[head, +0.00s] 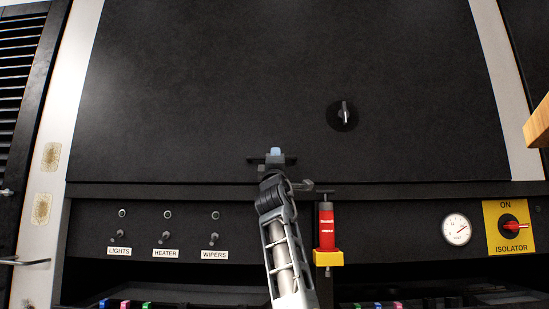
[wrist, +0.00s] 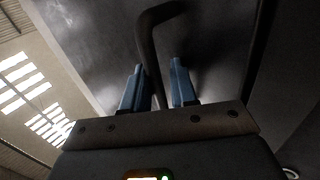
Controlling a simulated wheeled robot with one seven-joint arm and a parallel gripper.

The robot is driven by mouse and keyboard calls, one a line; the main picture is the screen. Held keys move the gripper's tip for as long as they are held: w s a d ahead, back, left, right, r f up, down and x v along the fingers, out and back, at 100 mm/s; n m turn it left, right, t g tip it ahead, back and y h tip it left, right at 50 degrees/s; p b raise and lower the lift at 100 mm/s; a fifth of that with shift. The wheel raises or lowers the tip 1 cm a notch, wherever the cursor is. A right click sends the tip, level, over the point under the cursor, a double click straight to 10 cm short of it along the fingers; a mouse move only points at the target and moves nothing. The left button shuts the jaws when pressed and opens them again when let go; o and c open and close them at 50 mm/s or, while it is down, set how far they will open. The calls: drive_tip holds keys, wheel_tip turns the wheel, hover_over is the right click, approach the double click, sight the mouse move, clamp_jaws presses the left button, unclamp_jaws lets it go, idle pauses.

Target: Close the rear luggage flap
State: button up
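The luggage flap (head: 230,80) is most likely the large black panel filling the top of the head view. A dark round knob with a grey lever (head: 343,113) sits on it, right of centre. My gripper (head: 276,153) is in front of the panel's lower edge, near the middle. In the wrist view my gripper's two blue fingers (wrist: 160,85) stand apart. A dark bent bar (wrist: 150,45) shows between them. I cannot tell whether they touch it. How far the flap stands open is unclear.
Below the panel is a dark strip with labelled switches (head: 165,238), a red cylinder on a yellow bracket (head: 327,228), a gauge (head: 456,229) and a yellow isolator plate (head: 508,226). A wooden edge (head: 538,124) juts in at right. Pale posts flank the panel.

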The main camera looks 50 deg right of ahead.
drive_tip(key=v, duration=0.7)
drive_tip(key=shift+a, duration=0.15)
